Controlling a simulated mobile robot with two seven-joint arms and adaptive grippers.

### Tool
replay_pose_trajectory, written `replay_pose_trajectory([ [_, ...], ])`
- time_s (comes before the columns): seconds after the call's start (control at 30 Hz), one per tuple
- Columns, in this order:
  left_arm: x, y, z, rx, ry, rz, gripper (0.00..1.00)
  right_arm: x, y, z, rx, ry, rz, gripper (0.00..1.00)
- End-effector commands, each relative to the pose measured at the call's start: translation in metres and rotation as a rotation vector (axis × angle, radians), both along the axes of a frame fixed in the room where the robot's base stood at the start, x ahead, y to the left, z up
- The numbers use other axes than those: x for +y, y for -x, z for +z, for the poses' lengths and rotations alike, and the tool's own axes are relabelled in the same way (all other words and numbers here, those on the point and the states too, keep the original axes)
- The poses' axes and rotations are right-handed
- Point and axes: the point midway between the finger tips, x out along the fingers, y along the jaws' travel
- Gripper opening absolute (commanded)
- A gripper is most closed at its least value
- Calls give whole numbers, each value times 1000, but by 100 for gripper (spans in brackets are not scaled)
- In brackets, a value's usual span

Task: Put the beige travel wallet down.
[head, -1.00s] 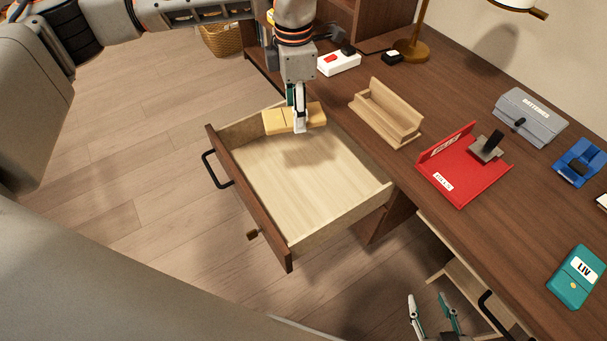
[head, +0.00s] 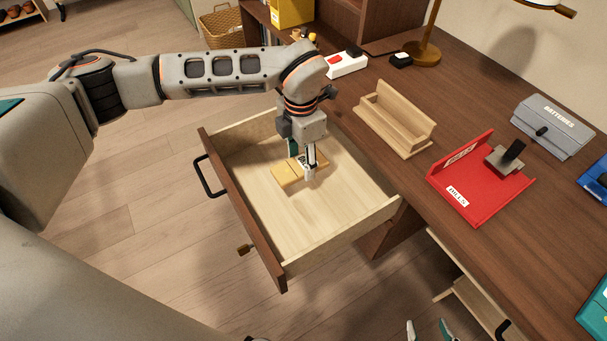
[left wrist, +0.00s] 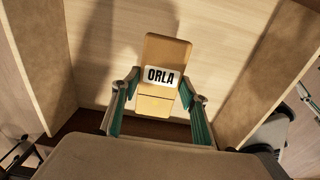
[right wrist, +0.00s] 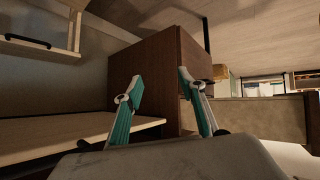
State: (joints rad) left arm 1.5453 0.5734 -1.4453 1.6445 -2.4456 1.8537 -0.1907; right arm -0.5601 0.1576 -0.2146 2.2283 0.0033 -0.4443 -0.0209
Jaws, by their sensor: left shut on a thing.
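The beige travel wallet (head: 287,174) is a tan-yellow flat piece with a white label, inside the open drawer (head: 340,222). In the left wrist view the wallet (left wrist: 165,52) shows the label "ORLA". My left gripper (head: 310,170) points down into the drawer and is shut on the wallet, with one finger on each side (left wrist: 158,105). The wallet is low over the drawer floor; I cannot tell if it touches. My right gripper (right wrist: 158,85) is open and empty, below the desk's front edge; its fingertips show at the bottom of the head view (head: 428,330).
The drawer is pulled out and otherwise empty. On the desk stand a wooden holder (head: 395,125), a red tray (head: 478,195) with a stamp-like block, a grey case (head: 552,127) and a lamp (head: 424,50). The drawer's front panel (head: 240,215) and walls surround my left gripper.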

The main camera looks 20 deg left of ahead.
Motion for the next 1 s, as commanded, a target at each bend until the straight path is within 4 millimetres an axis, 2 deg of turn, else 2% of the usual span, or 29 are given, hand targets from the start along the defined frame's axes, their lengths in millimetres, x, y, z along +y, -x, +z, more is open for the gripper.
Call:
replay_pose_trajectory([
  [0.23, 0, 0, -16, 2, 1, 0, 21, 0, -3, 1, -7, 1, 5, 40],
  [0.53, 0, 2, -65, 7, 1, 0, 21, 2, 4, -8, 10, -10, 7, 40],
  [0.7, 0, 0, -64, -2, 0, 0, 21, 4, -3, 3, -12, -14, 8, 40],
  [0.97, 0, 0, -66, -1, 0, 0, 21, 4, -6, 3, -17, -13, 10, 40],
  [1.0, 0, 0, -66, -1, 0, 0, 54, 4, -6, 3, -16, -13, 10, 40],
])
